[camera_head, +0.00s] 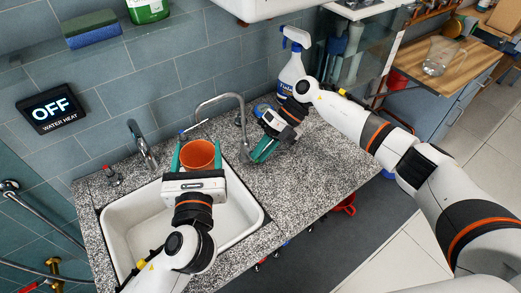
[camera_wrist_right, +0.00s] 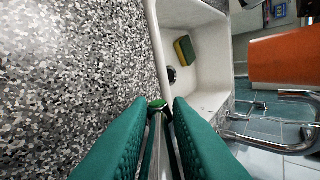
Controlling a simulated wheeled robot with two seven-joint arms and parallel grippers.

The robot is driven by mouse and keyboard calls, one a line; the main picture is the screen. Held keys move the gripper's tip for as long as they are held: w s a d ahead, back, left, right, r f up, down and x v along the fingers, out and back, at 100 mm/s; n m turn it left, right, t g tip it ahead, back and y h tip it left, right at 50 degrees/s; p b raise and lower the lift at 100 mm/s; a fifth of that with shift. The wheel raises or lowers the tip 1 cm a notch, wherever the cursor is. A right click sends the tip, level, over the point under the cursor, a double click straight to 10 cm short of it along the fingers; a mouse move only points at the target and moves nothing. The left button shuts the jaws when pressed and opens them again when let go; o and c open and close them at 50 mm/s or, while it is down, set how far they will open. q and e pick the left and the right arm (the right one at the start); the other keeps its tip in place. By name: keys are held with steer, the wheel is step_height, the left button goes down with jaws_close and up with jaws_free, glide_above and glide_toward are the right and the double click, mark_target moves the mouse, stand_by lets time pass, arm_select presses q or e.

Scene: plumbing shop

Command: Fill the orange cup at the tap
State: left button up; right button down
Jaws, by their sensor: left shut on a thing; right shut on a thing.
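The orange cup (camera_head: 198,157) is between the green fingers of my left gripper (camera_head: 197,150), which is shut on it over the back of the white sink (camera_head: 112,226). The cup also shows at the right edge of the right wrist view (camera_wrist_right: 285,60). The chrome tap (camera_head: 241,112) arches from the counter, and its spout end is above the cup. My right gripper (camera_head: 254,153) is low beside the tap base. I cannot see any water or the cup's inside clearly.
A spray bottle (camera_head: 291,64) stands behind my right gripper. A second chrome fixture (camera_head: 142,146) stands left of the cup. A wall display (camera_head: 54,108) reads "OFF, WATER HEAT". A sponge (camera_wrist_right: 184,48) lies in the sink. The speckled counter (camera_head: 290,190) is clear at right.

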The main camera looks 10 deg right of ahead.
steer(key=shift+d+f+g+y, duration=0.25)
steer(key=shift+g+y, duration=0.25)
steer(key=shift+y, duration=0.4)
steer(key=c, duration=1.5)
jaws_free()
steer(key=shift+w, duration=0.1)
steer(key=v, duration=1.2)
steer(key=shift+d+f, duration=0.1)
